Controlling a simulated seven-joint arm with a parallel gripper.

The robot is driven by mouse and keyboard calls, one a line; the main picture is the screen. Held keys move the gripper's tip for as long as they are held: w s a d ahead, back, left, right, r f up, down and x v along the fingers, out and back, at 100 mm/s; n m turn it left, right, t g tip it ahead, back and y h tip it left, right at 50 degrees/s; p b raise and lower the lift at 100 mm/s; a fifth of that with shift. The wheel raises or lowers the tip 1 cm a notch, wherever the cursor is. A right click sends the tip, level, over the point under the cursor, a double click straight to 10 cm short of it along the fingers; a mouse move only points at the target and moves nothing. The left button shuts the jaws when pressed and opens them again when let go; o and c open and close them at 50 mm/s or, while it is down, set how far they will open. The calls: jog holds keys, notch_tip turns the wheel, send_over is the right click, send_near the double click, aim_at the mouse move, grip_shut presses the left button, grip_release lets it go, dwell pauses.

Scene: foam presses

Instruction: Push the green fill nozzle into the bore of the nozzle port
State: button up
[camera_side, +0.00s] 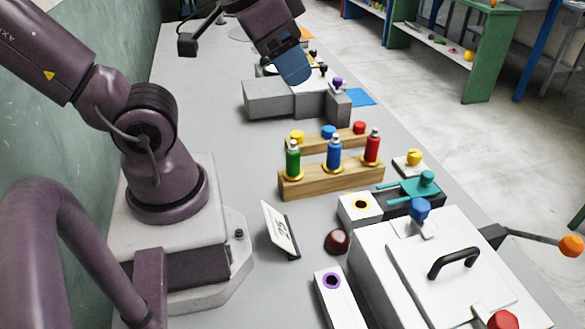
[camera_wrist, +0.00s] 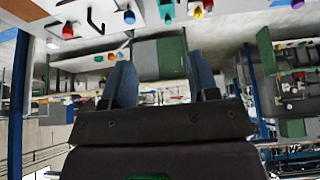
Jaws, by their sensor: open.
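A green bottle-shaped piece with a grey tip (camera_side: 293,160), which looks like the fill nozzle, stands upright at the left end of a wooden rack (camera_side: 335,181). A blue one (camera_side: 334,152) and a red one (camera_side: 372,147) stand beside it. A white block with a dark, yellow-ringed hole (camera_side: 360,206) is in front of the rack; another white block has a purple-ringed hole (camera_side: 331,281). I cannot tell which is the nozzle port. My gripper (camera_side: 293,68) is high, behind the rack and away from it. Its blue fingers are apart and empty in the wrist view (camera_wrist: 160,85).
A white machine with a black handle (camera_side: 453,262) fills the front right. A teal clamp (camera_side: 412,189) sits behind it. Grey blocks (camera_side: 270,99) stand below my gripper. A tilted sign (camera_side: 279,230) and a dark red dome (camera_side: 337,241) lie left of the machine.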

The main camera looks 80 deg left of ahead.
jog(key=shift+o, duration=0.8)
jog(key=m+g+y, duration=0.2)
jog(key=m+y, duration=1.6)
jog(key=m, duration=0.2)
send_near(293, 148)
jog(key=a, duration=0.5)
jog(key=shift+w+a+f, duration=0.35)
jog(key=shift+a+f, duration=0.05)
jog(key=shift+w+a+r, duration=0.1)
jog(key=shift+w+a, duration=0.15)
jog(key=shift+a, duration=0.6)
jog(key=shift+w+a+f, duration=0.1)
jog(key=shift+w+a, duration=0.15)
jog(key=shift+a, duration=0.65)
jog(key=shift+w+a+r, duration=0.1)
jog(key=shift+w+a, duration=0.2)
jog(key=shift+a, duration=0.55)
grip_shut()
